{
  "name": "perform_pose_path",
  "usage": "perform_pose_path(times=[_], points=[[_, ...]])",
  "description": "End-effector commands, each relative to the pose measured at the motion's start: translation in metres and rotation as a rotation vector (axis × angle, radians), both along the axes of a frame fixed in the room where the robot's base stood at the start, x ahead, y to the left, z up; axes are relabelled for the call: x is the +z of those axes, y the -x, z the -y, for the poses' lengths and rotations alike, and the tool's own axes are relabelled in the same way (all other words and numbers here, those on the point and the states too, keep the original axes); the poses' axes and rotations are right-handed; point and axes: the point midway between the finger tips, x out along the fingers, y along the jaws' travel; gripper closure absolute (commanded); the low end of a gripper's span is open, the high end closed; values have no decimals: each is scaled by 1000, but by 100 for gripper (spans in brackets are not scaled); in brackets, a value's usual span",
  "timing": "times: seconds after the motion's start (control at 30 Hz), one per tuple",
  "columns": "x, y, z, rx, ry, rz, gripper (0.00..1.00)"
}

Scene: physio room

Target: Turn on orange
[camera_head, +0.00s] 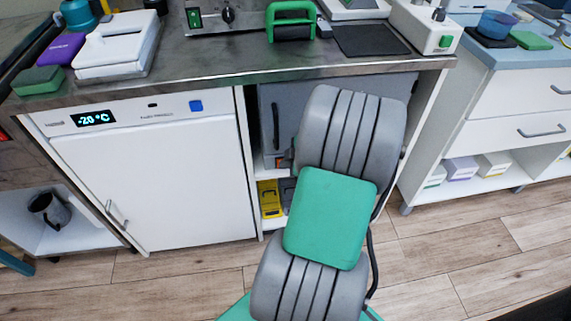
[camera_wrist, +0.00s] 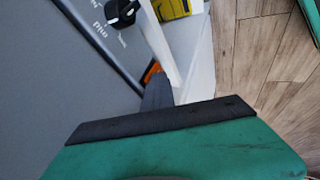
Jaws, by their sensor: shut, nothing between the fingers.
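A small orange part (camera_wrist: 152,71), which looks like a switch, shows in the wrist view at the edge of a grey panel (camera_wrist: 60,90), beside a white upright. My gripper (camera_wrist: 157,88) is shut and empty, its dark fingers right in front of the orange part and hiding some of it. I cannot tell whether they touch. In the head view a bit of orange (camera_head: 279,162) shows low on the grey cabinet (camera_head: 275,90) under the counter, beside my gripper (camera_head: 286,160). My arm covers much of that cabinet. Whether the switch is on cannot be seen.
A black knob (camera_wrist: 121,12) sits on the grey panel. Yellow boxes (camera_head: 270,198) stand on a shelf below. A white freezer (camera_head: 160,175) reading -20 °C is to the left. The counter (camera_head: 230,62) above holds several devices. Wooden floor (camera_head: 430,250) is clear to the right.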

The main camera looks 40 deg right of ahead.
Motion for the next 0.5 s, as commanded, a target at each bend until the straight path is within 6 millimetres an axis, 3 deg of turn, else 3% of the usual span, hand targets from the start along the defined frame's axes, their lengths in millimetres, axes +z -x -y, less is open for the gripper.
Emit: perform_pose_path(times=[0.17,0.33,0.5], points=[[3,5,-6,1,2,1,100],[11,24,-26,7,2,2,100],[50,49,-20,4,3,2,100]])
